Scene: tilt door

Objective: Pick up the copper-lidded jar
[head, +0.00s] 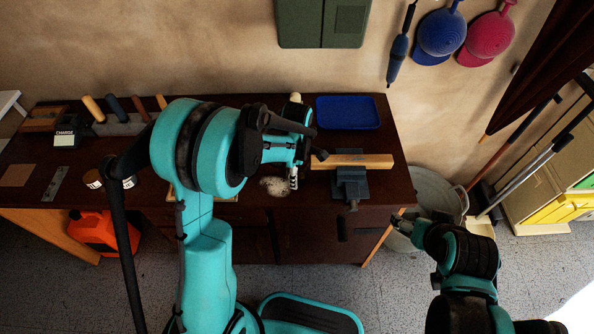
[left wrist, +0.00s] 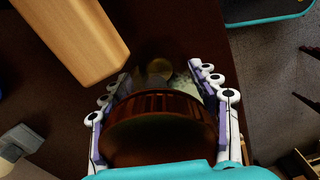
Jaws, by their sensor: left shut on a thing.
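The copper-lidded jar shows in the left wrist view as a round, ridged, reddish-brown lid (left wrist: 158,125) between the two fingers. My left gripper (left wrist: 160,76) is shut on it, with a finger on each side of the lid. The jar's body is mostly hidden below the lid. In the head view my left gripper (head: 293,178) points down over the workbench, left of the vise, and my arm hides most of the jar. I cannot tell whether the jar touches the bench. My right gripper (head: 401,223) is off the bench's right front; its opening is unclear.
A wooden bar (head: 365,161) sits on a blue-grey vise (head: 351,184) close to the right of my left gripper. A blue tray (head: 347,112) lies behind it. A pale speckled patch (head: 274,187) is on the bench (head: 391,198). Two small jars (head: 93,179) stand further left.

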